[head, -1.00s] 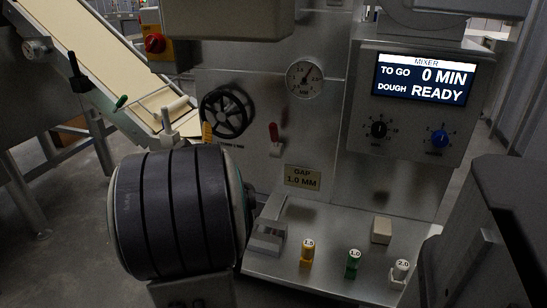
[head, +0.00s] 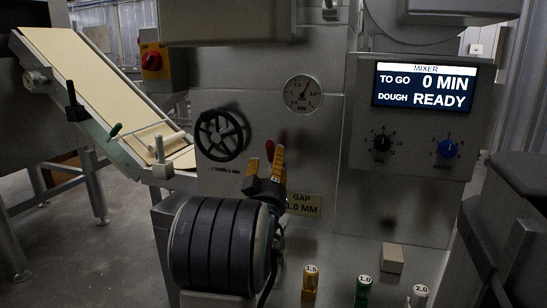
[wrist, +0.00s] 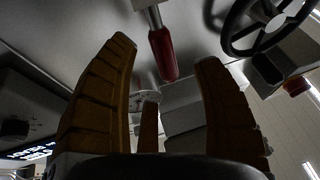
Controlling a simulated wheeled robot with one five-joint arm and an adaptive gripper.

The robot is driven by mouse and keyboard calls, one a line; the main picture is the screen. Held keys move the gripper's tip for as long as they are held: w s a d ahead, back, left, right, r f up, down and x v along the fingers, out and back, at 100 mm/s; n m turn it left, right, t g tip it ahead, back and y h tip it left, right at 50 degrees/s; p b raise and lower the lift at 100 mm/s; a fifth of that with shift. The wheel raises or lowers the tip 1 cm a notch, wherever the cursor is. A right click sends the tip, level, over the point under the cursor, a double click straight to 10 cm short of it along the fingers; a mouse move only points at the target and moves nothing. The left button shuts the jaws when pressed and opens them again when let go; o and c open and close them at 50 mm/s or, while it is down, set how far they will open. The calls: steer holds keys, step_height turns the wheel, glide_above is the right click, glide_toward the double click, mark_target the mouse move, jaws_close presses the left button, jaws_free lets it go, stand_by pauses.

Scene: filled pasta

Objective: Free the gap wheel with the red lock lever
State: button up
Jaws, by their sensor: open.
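The red lock lever (head: 269,148) is on the steel machine front, right of the black spoked gap wheel (head: 221,135). In the head view my gripper hides the lever's lower part. My gripper (head: 266,160) has orange fingers, spread apart, in front of the lever. In the wrist view the red lever (wrist: 163,55) shows between the two open fingers of my gripper (wrist: 165,52), apart from both. The gap wheel (wrist: 275,20) is at the upper right there. Nothing is held.
A round gauge (head: 302,94) sits above a "GAP 1.0 MM" plate (head: 304,205). The mixer screen (head: 424,85) reads 0 MIN and READY. Yellow, green and white numbered pegs (head: 310,283) stand below. A conveyor (head: 95,85) slopes down at the left.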

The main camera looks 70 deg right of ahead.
mark_target(272, 154)
steer(key=shift+b+x, duration=0.5)
steer(key=shift+x, duration=1.75)
steer(key=shift+w, duration=0.1)
steer(key=shift+f, duration=0.1)
steer(key=c, duration=1.2)
jaws_close()
